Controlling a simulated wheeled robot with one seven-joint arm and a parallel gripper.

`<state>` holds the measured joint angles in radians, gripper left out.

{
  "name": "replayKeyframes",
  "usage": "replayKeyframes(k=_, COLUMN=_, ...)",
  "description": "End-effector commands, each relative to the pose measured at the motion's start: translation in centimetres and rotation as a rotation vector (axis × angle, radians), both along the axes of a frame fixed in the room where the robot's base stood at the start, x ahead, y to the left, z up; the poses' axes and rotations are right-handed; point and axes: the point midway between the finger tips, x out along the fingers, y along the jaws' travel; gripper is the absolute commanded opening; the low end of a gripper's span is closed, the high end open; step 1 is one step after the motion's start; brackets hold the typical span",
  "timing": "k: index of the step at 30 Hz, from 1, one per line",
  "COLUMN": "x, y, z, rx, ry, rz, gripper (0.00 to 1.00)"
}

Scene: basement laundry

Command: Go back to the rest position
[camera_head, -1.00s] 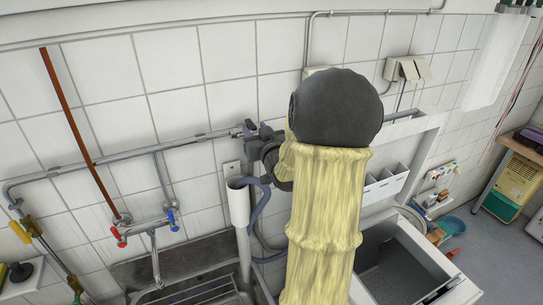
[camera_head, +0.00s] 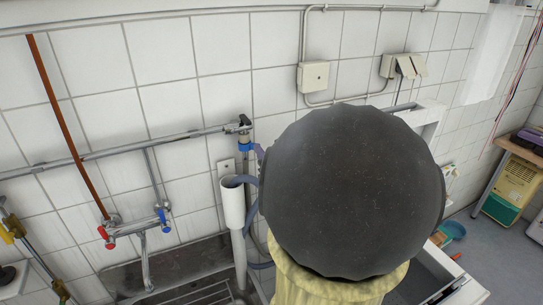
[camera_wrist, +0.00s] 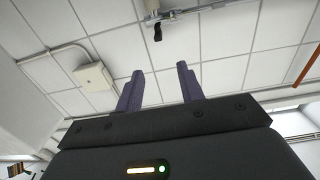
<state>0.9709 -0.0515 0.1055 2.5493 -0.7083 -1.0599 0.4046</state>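My gripper (camera_wrist: 158,85) shows in the wrist view as two dark purple fingers standing apart, with nothing between them. Beyond them is the white tiled wall. In the head view my arm's large dark joint and yellow sleeve hide most of the gripper. Only a small purple bit of it shows at the left edge of the joint, in front of the wall near the pipe valve (camera_head: 240,125).
A sink (camera_head: 185,285) with a mixer tap (camera_head: 143,230) lies at lower left. A white drain pipe (camera_head: 233,205) stands beside my arm. A junction box (camera_head: 313,76) is on the wall, also in the wrist view (camera_wrist: 92,75).

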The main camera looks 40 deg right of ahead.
Motion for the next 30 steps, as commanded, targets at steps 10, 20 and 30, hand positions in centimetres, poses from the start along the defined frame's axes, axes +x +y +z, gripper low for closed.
replayKeyframes(k=10, x=-0.1, y=-0.1, z=0.0, rx=0.001, ry=0.001, rz=-0.002, gripper=0.38)
replayKeyframes(k=20, x=0.4, y=0.2, z=-0.5, rx=0.007, ry=0.025, rz=-0.003, gripper=0.38)
replayKeyframes(k=30, x=3.0, y=4.9, z=-7.8, rx=0.086, ry=0.378, rz=-0.022, gripper=0.38)
